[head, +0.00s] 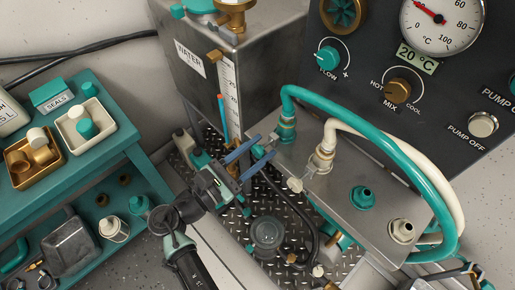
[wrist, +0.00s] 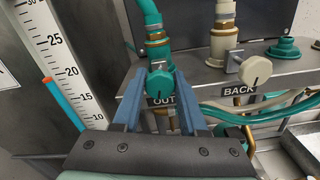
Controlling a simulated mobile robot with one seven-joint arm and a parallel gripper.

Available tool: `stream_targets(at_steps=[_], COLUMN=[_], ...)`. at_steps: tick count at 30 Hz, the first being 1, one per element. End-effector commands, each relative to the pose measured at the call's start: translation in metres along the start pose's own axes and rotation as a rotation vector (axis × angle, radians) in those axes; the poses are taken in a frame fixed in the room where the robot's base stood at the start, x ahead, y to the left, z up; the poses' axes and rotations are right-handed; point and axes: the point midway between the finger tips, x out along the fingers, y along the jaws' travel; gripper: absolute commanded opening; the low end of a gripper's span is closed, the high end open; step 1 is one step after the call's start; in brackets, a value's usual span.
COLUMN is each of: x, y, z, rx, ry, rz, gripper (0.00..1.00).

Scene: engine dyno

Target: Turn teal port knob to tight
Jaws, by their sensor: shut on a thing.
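The teal port knob (wrist: 160,84) sits on the front of the steel manifold block, by the OUT label, below the teal hose fitting. In the wrist view it lies between the two blue fingers of my gripper (wrist: 159,92), which is shut on it. In the head view my gripper (head: 263,150) reaches in from the left to the block's front left edge, and the teal knob (head: 258,151) is small and partly hidden by the fingers. The OUT label (wrist: 163,100) is partly covered by the knob. I cannot tell how far the knob is turned.
A cream knob (wrist: 255,70) by the BACK label is close on the right. Teal (head: 288,128) and cream (head: 322,158) hose fittings rise from the manifold block (head: 335,187). The WATER tank (head: 232,75) stands behind on the left. A teal cart (head: 88,164) holds trays at far left.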

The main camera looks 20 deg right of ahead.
Motion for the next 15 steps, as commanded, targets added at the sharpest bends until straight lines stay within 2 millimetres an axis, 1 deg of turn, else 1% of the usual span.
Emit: stream_targets(at_steps=[7, 15], x=[-0.0003, -0.0004], y=[-0.0003, -0.0004], z=[0.0000, -0.0005], rx=[0.084, 0.270], ry=[0.000, 0.000], rz=[-0.001, -0.001], gripper=[0.00, 0.00])
